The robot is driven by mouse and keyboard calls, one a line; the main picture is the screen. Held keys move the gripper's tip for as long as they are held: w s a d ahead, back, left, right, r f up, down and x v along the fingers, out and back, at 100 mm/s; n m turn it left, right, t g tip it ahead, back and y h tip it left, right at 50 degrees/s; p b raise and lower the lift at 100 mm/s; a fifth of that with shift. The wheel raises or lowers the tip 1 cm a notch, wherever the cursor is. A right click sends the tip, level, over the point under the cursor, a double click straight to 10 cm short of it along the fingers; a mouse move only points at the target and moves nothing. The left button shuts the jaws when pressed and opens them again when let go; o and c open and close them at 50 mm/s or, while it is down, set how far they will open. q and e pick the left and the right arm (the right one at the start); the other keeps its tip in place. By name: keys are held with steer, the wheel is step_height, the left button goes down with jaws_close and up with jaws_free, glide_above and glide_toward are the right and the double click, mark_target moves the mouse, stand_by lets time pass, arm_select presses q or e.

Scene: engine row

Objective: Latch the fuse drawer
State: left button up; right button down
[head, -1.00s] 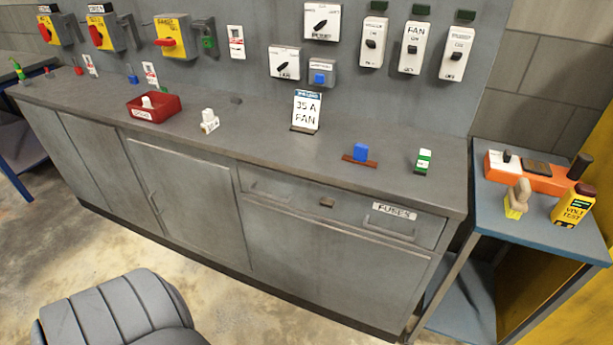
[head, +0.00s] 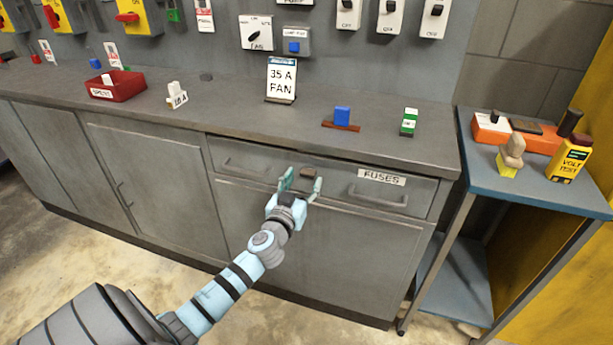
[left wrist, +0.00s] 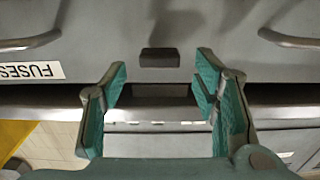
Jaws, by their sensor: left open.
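The fuse drawer (head: 335,185) is the wide grey drawer under the counter, with two bar handles and a FUSES label (head: 382,177). I cannot tell whether it is fully closed. A small dark brown latch block (head: 308,172) sits at the middle of its top edge. The block also shows in the left wrist view (left wrist: 160,57), where the label (left wrist: 31,71) appears upside down. My left gripper (head: 302,185) is open and empty in front of the drawer. Its fingers (left wrist: 161,80) are apart on either side of the block's line, and I see no contact. My right gripper is not in view.
The counter (head: 230,112) above holds a 35 A FAN sign (head: 281,80), a blue block on a brown base (head: 341,118), a green and white fuse (head: 409,121) and a red tray (head: 118,87). A blue cart (head: 545,191) stands at the right. The floor in front is clear.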

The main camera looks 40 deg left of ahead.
mark_target(303, 168)
arm_select(q)
steer(key=shift+x, duration=1.5)
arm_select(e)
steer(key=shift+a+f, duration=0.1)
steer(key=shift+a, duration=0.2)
arm_select(q)
steer(key=shift+c, duration=0.6)
steer(key=c, duration=1)
steer(key=shift+c, duration=0.2)
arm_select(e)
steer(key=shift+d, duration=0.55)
